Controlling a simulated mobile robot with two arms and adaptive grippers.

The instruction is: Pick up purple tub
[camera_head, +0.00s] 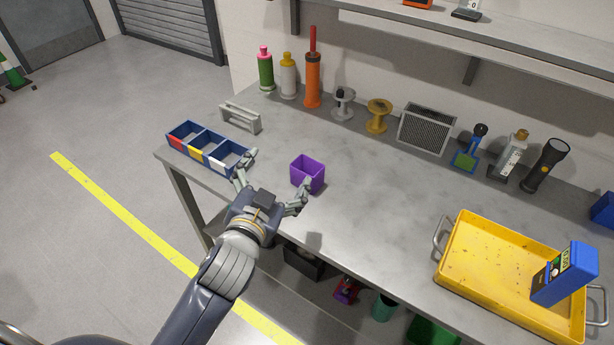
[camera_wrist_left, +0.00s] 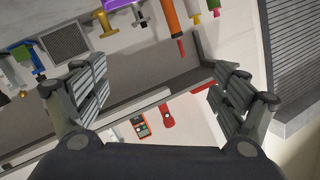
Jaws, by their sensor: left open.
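The purple tub (camera_head: 301,174) stands upright on the grey workbench, open at the top. My left gripper (camera_head: 278,171) is open and empty at the bench's front edge, just in front of the tub and to its left. My right gripper is out of view.
The blue divided bin (camera_head: 195,133) and a grey bracket (camera_head: 240,118) are to the left. Bottles, spools and a grey vented box (camera_head: 426,129) line the back. A yellow tray (camera_head: 490,262) with a blue device is at right. The bench between tub and tray is clear.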

